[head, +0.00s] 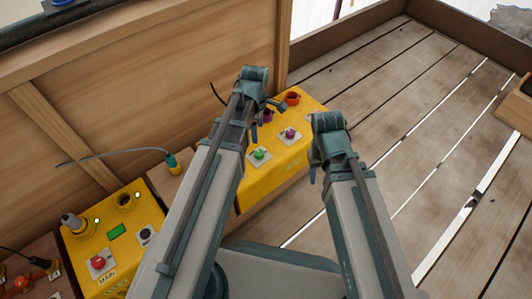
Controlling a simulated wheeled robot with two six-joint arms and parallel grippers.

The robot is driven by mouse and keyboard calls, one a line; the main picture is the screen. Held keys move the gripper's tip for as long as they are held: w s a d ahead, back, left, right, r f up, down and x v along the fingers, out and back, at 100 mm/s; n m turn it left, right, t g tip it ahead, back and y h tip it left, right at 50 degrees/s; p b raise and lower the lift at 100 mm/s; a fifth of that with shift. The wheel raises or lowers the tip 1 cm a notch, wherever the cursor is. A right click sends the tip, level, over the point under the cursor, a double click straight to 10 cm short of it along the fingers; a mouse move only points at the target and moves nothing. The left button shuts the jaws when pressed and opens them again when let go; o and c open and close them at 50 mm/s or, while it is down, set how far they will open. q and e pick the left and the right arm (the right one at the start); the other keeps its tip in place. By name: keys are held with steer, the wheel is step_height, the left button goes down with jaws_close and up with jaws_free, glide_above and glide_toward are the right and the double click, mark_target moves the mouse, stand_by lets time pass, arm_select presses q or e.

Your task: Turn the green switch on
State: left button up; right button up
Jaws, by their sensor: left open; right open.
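The green switch (259,153) is a small green knob on a pale square plate, on top of the right-hand yellow box (256,188). Whether it is on or off cannot be told from this view. My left gripper (268,118) is open and empty, above the same box and further back than the green switch. My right gripper (314,168) is open and empty, to the right of the switch, near the box's right side. Neither gripper appears to touch the switch.
A magenta switch (290,134) and an orange-red round socket (292,98) share that box. Another yellow box (148,208), marked MAIN, stands at the left with a red button (99,262). A cable with a green-and-orange plug (171,163) lies between. Slatted floor (400,120) lies open to the right.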

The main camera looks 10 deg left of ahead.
mark_target(259, 153)
arm_select(q)
steer(key=f+b, duration=0.9)
steer(key=w+f+b, duration=0.1)
steer(key=f+b, duration=0.3)
steer(key=f, duration=0.1)
steer(key=shift+f+b, duration=0.1)
steer(key=shift+b, duration=0.3)
steer(key=shift+c, duration=0.2)
jaws_close()
